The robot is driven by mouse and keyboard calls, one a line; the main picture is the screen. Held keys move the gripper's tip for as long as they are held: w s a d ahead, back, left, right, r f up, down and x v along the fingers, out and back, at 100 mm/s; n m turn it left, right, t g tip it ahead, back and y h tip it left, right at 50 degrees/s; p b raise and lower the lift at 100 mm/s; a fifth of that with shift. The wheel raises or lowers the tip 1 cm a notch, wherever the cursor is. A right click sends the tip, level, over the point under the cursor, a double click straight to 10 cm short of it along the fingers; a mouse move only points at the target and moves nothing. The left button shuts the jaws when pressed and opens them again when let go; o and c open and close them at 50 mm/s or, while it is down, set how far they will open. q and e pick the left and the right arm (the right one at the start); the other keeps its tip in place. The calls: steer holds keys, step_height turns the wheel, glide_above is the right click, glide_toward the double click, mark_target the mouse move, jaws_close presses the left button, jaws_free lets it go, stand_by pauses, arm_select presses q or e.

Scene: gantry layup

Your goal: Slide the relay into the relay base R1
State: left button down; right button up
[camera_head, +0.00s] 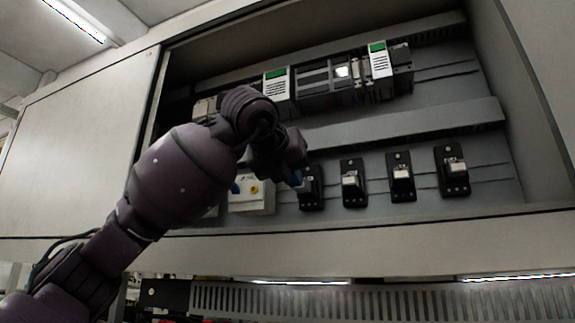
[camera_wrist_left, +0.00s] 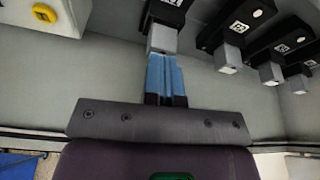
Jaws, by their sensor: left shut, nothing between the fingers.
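My left gripper (camera_head: 298,178) is at the leftmost relay base (camera_head: 312,202) in the open cabinet and partly hides it. In the left wrist view its blue fingers (camera_wrist_left: 165,68) are together with nothing between them. Their tips are right at the front end of a grey relay (camera_wrist_left: 162,40), touching or nearly so. That relay sits in the black leftmost base (camera_wrist_left: 168,12) and sticks out from it. I cannot tell if it is fully seated. The small label on this base is too unclear to read surely. My right gripper is not in view.
More black bases with grey relays stand to the right, such as the neighbouring one (camera_head: 353,182) and the far right one (camera_head: 452,172). A white unit with a yellow button (camera_head: 252,193) is at the left. A grey duct (camera_head: 410,125) runs above; the cabinet's lower edge (camera_head: 400,228) lies below.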

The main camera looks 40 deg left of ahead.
arm_select(q)
steer(key=shift+w+f, duration=0.1)
steer(key=shift+w, duration=0.2)
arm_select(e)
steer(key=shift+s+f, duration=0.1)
arm_select(q)
steer(key=shift+w+a, duration=0.15)
steer(key=shift+w, duration=0.2)
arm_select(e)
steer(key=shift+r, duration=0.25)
arm_select(q)
steer(key=shift+s, duration=0.1)
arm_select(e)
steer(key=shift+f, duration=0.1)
arm_select(q)
steer(key=b+v, duration=0.3)
steer(key=v, duration=1)
steer(key=shift+s+f, duration=0.25)
steer(key=shift+s, duration=0.05)
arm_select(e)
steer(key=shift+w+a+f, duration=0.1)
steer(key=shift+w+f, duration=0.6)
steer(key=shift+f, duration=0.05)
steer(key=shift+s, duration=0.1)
